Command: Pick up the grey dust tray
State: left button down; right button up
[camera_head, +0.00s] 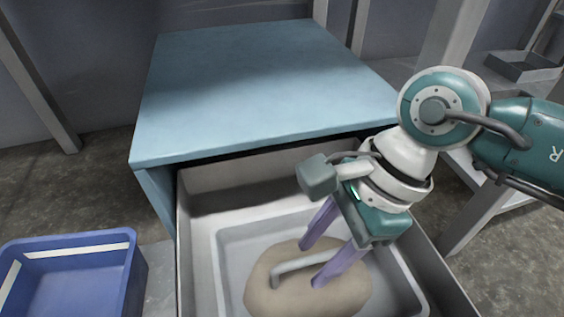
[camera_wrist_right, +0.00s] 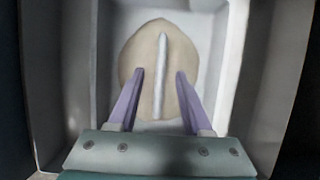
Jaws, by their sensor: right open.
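The grey dust tray (camera_head: 229,252) sits inside the open drawer and also shows in the right wrist view (camera_wrist_right: 211,45). A beige mound of dust (camera_head: 262,293) lies in it, and a pale grey bar handle (camera_head: 290,266) stands up through the mound. My right gripper (camera_head: 310,266) points down into the drawer, open. In the right wrist view its purple fingers (camera_wrist_right: 160,73) are on either side of the handle (camera_wrist_right: 161,50), with gaps between. I cannot tell whether the fingertips touch the dust. My left gripper is not in view.
The drawer (camera_head: 186,250) is pulled out of a cabinet with a light blue top (camera_head: 250,85), which is bare. Its walls surround the tray closely. A blue bin (camera_head: 75,275) stands on the floor at the left. Grey shelving (camera_head: 525,65) stands at the right.

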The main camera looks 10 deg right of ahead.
jog(key=shift+f, duration=0.15)
grip_shut()
dwell(0.4)
dwell(1.1)
